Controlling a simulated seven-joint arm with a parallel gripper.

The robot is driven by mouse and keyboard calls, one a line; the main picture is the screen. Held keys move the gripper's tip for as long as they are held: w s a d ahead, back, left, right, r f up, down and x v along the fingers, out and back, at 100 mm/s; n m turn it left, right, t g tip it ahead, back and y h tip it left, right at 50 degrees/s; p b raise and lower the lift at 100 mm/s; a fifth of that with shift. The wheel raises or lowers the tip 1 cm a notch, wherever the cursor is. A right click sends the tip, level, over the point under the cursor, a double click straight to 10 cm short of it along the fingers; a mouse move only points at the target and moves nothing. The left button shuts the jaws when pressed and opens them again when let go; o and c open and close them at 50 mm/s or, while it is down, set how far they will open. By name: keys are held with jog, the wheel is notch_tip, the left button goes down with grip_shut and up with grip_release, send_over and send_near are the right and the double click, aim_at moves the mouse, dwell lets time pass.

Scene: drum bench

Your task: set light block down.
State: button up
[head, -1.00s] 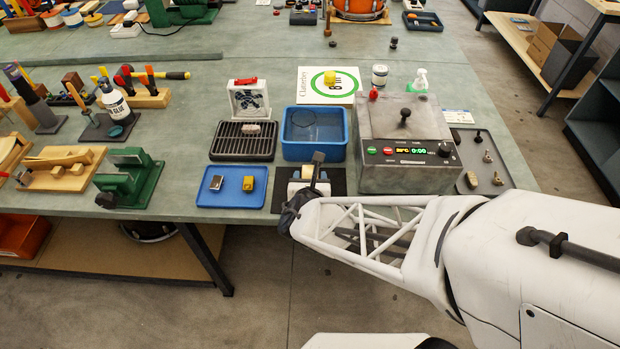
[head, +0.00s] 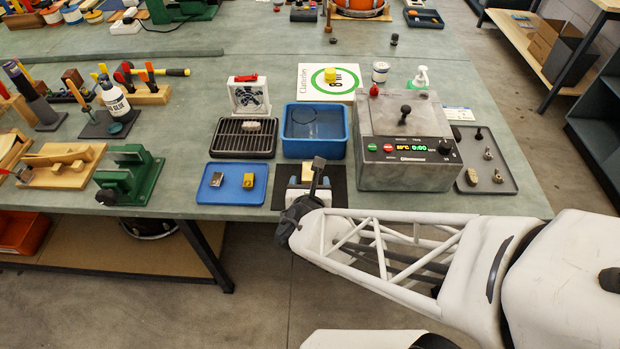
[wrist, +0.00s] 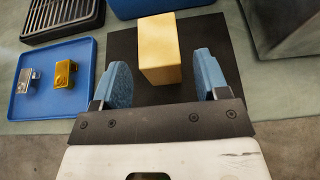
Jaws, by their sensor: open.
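The light block (wrist: 159,50), a pale wooden block, stands on the black mat (wrist: 125,38) in the wrist view. It also shows in the head view (head: 312,162), just beyond my gripper. My gripper (wrist: 160,85) is open, with its blue pads apart on either side of the block's near end. A gap shows between the block and each pad. In the head view my gripper (head: 307,190) is over the near part of the mat and partly hides it.
A blue tray (head: 212,196) with two small metal pieces lies left of the mat. A blue bin (head: 336,158) stands behind it, with a black rack (head: 222,150) at its left. A heated box with a display (head: 385,180) stands close on the right.

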jog(key=v, duration=0.7)
jog(key=shift+s+r, duration=0.1)
jog(key=shift+s, duration=0.05)
dwell(0.9)
jog(key=d+r+m+g+h, duration=0.3)
jog(key=d+r+m, duration=0.2)
jog(key=d+m, duration=0.4)
jog(key=d+r+m+g+h, duration=0.35)
jog(key=d+r+m, duration=0.25)
jog(key=d+m, duration=0.3)
jog(key=s+d+r+m+g+y, duration=0.1)
jog(key=s+r+m+g+y, duration=0.1)
jog(key=m, duration=0.7)
jog(key=s+d+r+m+g+y, duration=0.1)
jog(key=s+r+m+g+y, duration=0.1)
jog(key=s+r+m+y, duration=0.2)
notch_tip(320, 180, up, 4)
jog(key=m, duration=0.5)
jog(key=shift+s+f, duration=0.15)
